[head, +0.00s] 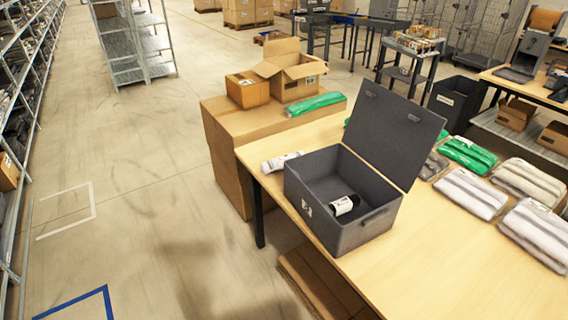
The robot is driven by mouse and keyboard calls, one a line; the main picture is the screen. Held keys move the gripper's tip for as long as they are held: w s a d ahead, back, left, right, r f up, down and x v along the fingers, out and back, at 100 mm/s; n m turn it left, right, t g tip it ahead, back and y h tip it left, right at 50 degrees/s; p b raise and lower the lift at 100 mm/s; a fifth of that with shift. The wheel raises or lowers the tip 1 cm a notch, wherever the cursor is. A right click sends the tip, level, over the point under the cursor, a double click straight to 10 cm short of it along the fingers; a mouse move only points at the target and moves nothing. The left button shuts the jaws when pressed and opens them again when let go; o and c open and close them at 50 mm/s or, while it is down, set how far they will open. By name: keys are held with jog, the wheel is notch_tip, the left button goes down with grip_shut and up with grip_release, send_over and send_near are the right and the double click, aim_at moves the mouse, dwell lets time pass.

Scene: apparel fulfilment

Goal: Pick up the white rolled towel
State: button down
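A white roll (281,162), which looks like the white rolled towel, lies on its side on the wooden table (440,275), near the table's back left corner. It is just behind the dark grey bin (333,228), and its right end is close to the bin's back wall. A dark roll with a white label (344,205) lies inside the bin. The bin's lid stands open on the right side. My gripper is not in view.
Bagged green (468,154) and whitish folded textiles (470,193) lie on the table's right side. A large cardboard box (232,150) abuts the table's back left, carrying smaller boxes (246,90) and a green bagged roll (315,103). The table's front is clear.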

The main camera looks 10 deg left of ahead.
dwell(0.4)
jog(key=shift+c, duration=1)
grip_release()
